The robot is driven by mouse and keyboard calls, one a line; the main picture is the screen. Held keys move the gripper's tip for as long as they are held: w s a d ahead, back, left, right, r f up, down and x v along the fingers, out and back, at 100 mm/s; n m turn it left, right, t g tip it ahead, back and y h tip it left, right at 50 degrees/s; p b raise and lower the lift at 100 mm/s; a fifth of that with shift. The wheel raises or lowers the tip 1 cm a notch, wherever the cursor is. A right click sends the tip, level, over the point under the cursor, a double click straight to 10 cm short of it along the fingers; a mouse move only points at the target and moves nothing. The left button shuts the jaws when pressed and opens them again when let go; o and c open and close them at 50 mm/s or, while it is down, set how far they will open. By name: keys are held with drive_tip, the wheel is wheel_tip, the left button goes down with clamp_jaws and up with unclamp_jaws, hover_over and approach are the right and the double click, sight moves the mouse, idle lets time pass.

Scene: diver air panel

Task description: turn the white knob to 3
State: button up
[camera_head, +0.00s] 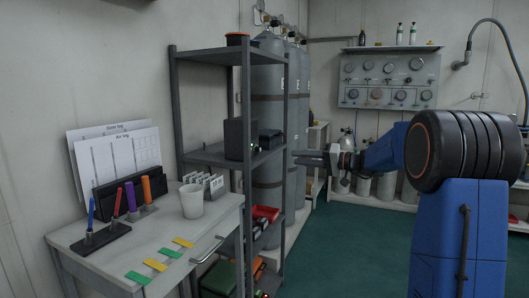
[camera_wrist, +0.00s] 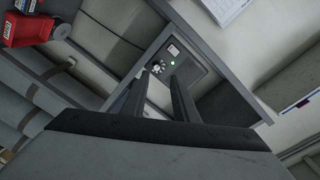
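A white knob (camera_wrist: 157,67) sits on the face of a dark grey box (camera_wrist: 190,60), beside a small green light (camera_wrist: 172,63). The knob is too small to read its setting. A dark box (camera_head: 237,138), which looks like the same one, stands on the middle shelf in the head view; I cannot make out the knob there. My gripper (camera_head: 302,158) is to the right of that shelf, fingers pointing left toward the box. In the wrist view my gripper (camera_wrist: 158,82) is open and empty, with the knob showing between the fingertips. I cannot tell how far off it is.
The grey shelf rack (camera_head: 210,153) has uprights near the box. Tall gas cylinders (camera_head: 268,110) stand behind it. A table (camera_head: 180,235) with a white cup (camera_head: 191,201) is at left. A gauge panel (camera_head: 388,80) hangs on the back wall. Green floor is open at centre right.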

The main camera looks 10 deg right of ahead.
drive_tip(key=w+d, duration=0.2)
approach(260, 150)
drive_tip(key=shift+t, duration=0.4)
drive_tip(key=x, duration=0.8)
drive_tip(key=shift+f, duration=0.15)
drive_tip(key=shift+c, duration=0.4)
clamp_jaws()
